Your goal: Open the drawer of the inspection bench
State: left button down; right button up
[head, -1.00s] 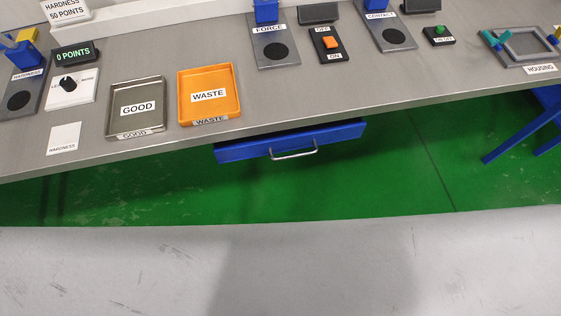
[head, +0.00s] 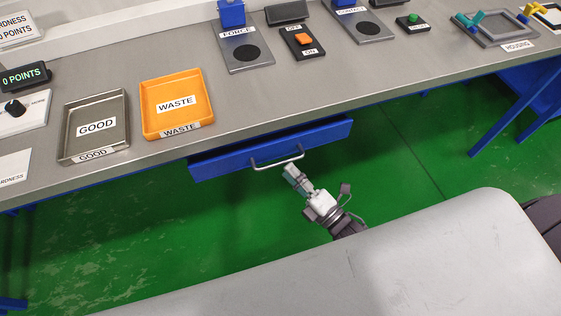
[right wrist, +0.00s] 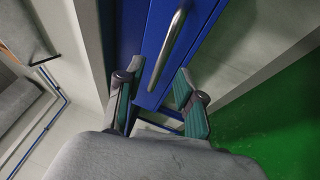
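The blue drawer (head: 235,154) hangs under the front edge of the grey inspection bench (head: 235,105), with its front close beneath that edge. Its silver bar handle (head: 279,163) sits mid-front. My right gripper (head: 290,171) is just below the handle in the head view. In the right wrist view, the gripper (right wrist: 158,88) has its two fingers spread apart, open and empty. The handle (right wrist: 173,42) lies ahead, between the lines of the fingers, against the blue drawer front (right wrist: 208,18). I cannot tell whether a finger touches it. My left gripper is not in view.
On the bench stand a grey GOOD tray (head: 67,140), an orange WASTE tray (head: 146,107), a FORCE station (head: 262,63) and an ON/OFF switch box (head: 309,49). Green floor (head: 150,235) is open below the drawer. A blue leg (head: 500,130) stands at right.

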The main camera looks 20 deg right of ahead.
aim_at(281, 161)
jog(key=shift+x, duration=2.25)
grip_shut()
